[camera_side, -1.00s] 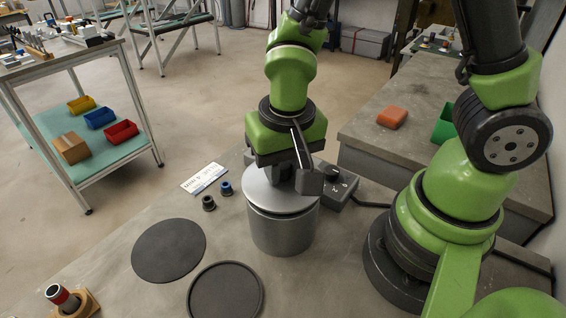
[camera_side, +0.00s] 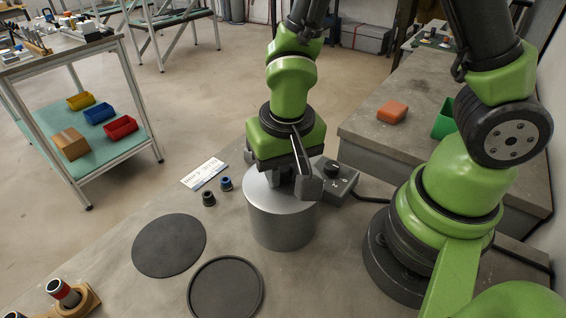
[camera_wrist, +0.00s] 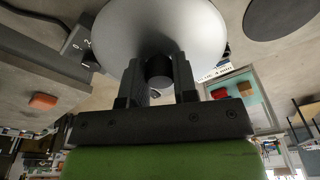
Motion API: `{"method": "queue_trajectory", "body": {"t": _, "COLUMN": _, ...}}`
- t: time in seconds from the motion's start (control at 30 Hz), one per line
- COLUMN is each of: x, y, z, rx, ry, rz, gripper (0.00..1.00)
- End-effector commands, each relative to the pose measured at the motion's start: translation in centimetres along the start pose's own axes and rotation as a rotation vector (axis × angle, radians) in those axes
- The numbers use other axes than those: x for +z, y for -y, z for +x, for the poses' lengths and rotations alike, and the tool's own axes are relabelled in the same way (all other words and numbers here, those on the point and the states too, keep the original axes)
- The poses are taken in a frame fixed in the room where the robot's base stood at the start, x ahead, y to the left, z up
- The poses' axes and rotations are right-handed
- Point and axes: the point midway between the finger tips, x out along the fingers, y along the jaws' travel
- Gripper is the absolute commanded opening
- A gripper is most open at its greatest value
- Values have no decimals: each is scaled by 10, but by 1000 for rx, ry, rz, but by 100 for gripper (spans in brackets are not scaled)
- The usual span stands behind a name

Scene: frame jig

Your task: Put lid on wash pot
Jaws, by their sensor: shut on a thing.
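The wash pot (camera_side: 280,230) is a grey metal cylinder standing upright on the bench. The silver round lid (camera_side: 260,190) is at the pot's top, level and flush with the rim as far as I can see. My gripper (camera_side: 287,188) points down over the lid. In the wrist view, my gripper (camera_wrist: 158,80) is shut on the lid's black knob (camera_wrist: 159,66), with a finger on each side. The lid's pale disc (camera_wrist: 200,30) fills the top middle there and hides the pot. The far side of the rim is hidden by my gripper.
A control box with a dial (camera_side: 336,180) stands close behind the pot at right. A dark flat disc (camera_side: 169,246) and a dark rimmed round tray (camera_side: 225,288) lie to the front left. Two small knobs (camera_side: 217,191) and a label card (camera_side: 204,173) lie left of the pot.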

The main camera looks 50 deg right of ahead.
Motion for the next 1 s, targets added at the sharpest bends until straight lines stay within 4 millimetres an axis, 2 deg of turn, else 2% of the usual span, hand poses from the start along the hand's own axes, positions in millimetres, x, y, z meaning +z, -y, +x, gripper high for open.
{"method": "queue_trajectory", "body": {"t": 0.3, "x": 0, "y": 0, "z": 0, "rx": 0, "ry": 0, "rz": 0, "gripper": 0}}
{"method": "queue_trajectory", "body": {"t": 0.33, "x": 0, "y": 0, "z": 0, "rx": -1, "ry": 0, "rz": 0, "gripper": 34}}
{"method": "queue_trajectory", "body": {"t": 0.43, "x": 0, "y": 0, "z": 0, "rx": -1, "ry": 0, "rz": 0, "gripper": 57}}
{"method": "queue_trajectory", "body": {"t": 0.63, "x": 0, "y": 0, "z": 0, "rx": -1, "ry": 0, "rz": 0, "gripper": 57}}
{"method": "queue_trajectory", "body": {"t": 0.67, "x": 0, "y": 0, "z": 0, "rx": 0, "ry": 0, "rz": 0, "gripper": 64}}
{"method": "queue_trajectory", "body": {"t": 0.7, "x": 0, "y": 0, "z": 0, "rx": 0, "ry": 0, "rz": 0, "gripper": 65}}
{"method": "queue_trajectory", "body": {"t": 1.0, "x": 0, "y": 0, "z": -2, "rx": -1, "ry": -1, "rz": 2, "gripper": 65}}
